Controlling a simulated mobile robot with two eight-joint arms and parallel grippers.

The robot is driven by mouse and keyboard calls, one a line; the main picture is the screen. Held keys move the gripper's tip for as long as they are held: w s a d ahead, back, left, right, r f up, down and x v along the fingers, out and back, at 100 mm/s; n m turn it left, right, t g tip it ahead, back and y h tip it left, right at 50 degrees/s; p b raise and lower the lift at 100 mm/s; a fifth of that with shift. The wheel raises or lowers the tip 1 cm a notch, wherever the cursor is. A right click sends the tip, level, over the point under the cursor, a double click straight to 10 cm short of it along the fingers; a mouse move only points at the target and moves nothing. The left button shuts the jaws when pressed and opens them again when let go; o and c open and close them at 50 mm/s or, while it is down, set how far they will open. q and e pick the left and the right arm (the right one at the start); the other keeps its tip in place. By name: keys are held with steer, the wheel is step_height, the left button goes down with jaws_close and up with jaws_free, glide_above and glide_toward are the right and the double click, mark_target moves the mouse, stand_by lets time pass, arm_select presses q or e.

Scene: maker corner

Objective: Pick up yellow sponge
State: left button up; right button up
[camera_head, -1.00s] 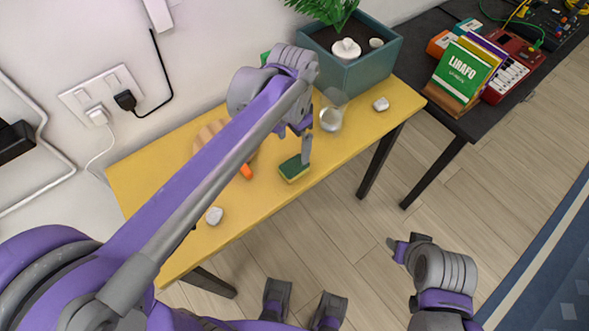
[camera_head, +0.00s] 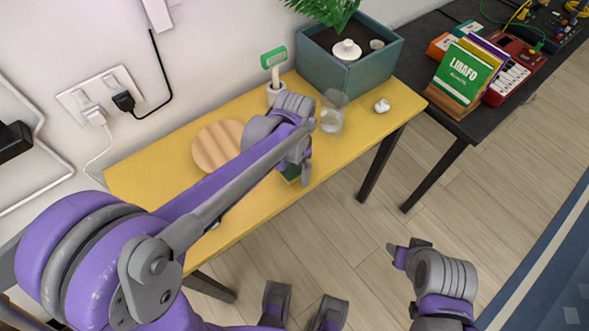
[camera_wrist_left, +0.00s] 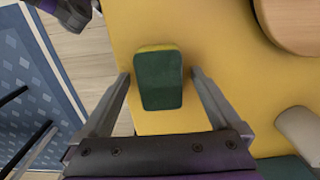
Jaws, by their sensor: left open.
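The yellow sponge (camera_wrist_left: 160,82) has a dark green top and lies on the yellow table (camera_wrist_left: 215,25) near its edge. In the left wrist view it sits between the two spread fingers of my left gripper (camera_wrist_left: 161,74), with gaps showing on both sides. In the head view my left gripper (camera_head: 299,176) is low at the table's front edge, and only a green part of the sponge (camera_head: 290,172) shows behind it. My right gripper (camera_head: 404,250) hangs over the floor, away from the table; its finger gap is unclear.
A round wooden board (camera_head: 217,146) lies left of my left gripper. A clear glass (camera_head: 333,111), a crumpled white piece (camera_head: 382,105), a green-headed tool in a white holder (camera_head: 273,68) and a teal planter (camera_head: 366,75) stand behind or to the right.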

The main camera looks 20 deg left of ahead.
mark_target(294, 168)
arm_select(q)
steer(key=c, duration=1.5)
step_height(294, 168, up, 10)
steer(key=shift+r+p, duration=0.1)
steer(key=shift+p, duration=0.45)
jaws_close()
steer(key=o, duration=0.7)
jaws_free()
steer(key=c, duration=0.5)
